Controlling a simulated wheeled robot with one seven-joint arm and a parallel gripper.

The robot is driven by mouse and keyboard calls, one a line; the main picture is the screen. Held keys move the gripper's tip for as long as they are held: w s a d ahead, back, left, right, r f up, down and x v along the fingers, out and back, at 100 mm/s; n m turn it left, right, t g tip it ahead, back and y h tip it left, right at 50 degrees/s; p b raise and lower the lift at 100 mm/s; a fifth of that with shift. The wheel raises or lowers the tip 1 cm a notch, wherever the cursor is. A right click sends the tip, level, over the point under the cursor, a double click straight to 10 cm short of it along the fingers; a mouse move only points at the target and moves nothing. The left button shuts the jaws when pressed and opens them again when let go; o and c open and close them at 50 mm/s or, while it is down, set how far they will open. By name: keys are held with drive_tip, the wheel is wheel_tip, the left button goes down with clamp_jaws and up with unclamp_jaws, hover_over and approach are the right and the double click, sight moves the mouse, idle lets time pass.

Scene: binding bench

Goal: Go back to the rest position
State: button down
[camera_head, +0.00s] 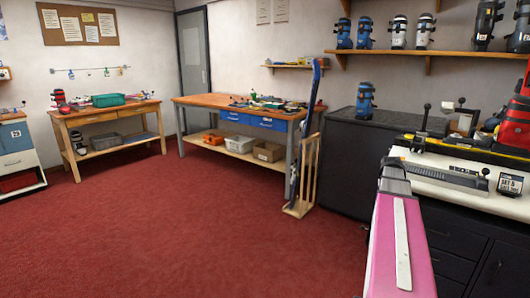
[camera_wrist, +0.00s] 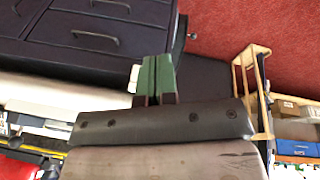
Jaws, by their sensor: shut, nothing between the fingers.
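My gripper (camera_wrist: 155,78) shows in the wrist view as two dark green fingers pressed together, with nothing between them. It is in the air, with dark drawer fronts (camera_wrist: 95,35) and red carpet (camera_wrist: 220,35) behind it. In the head view my pink arm reaches up from the bottom right in front of the right-hand workbench (camera_head: 460,178); I cannot make out the fingers there.
On the right-hand workbench stand a binding device (camera_head: 447,174) and a red boot (camera_head: 515,122). A blue boot (camera_head: 365,100) stands on the dark cabinet (camera_head: 345,170). Skis lean in a wooden rack (camera_head: 302,205). The red carpet (camera_head: 180,235) is clear at the left.

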drive_tip(key=s+a+f+n+y, duration=0.1)
drive_tip(key=s+a+f, duration=0.3)
drive_tip(key=a, duration=0.8)
drive_tip(key=s+a+f+n+g+y, duration=0.1)
drive_tip(key=s+a+f, duration=0.4)
drive_tip(key=a, duration=0.8)
drive_tip(key=s+a+f+n, duration=0.2)
drive_tip(key=s+a+f, duration=0.3)
drive_tip(key=a+f, duration=0.3)
drive_tip(key=a, duration=0.4)
drive_tip(key=shift+a+f+g+y, duration=0.25)
drive_tip(key=shift+f+g+y, duration=0.05)
drive_tip(key=shift+f+y, duration=0.1)
